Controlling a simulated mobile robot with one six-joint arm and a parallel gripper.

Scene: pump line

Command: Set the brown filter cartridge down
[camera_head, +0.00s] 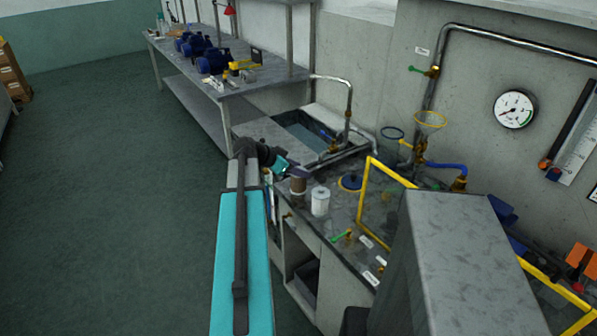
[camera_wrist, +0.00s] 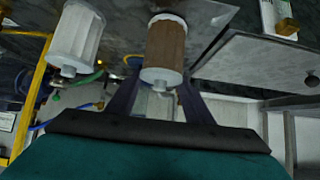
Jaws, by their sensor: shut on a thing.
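The brown filter cartridge (camera_head: 298,187) is upright near the bench's left front edge in the head view. In the wrist view the brown cartridge (camera_wrist: 166,46) shows with its pale end cap toward me, between the dark fingers. My gripper (camera_head: 290,170) is shut on it; it also shows in the wrist view (camera_wrist: 162,82). A white filter cartridge (camera_head: 320,201) stands just right of the brown one, apart from it. It also shows at the left of the wrist view (camera_wrist: 76,38). I cannot tell whether the brown cartridge's base touches the bench top.
The stone-grey bench (camera_head: 345,218) carries a blue round part (camera_head: 350,182), a green-handled valve (camera_head: 341,236) and a yellow frame (camera_head: 363,190). A sink (camera_head: 300,130) lies behind. A shelf table (camera_head: 270,80) with blue pumps stands at the back.

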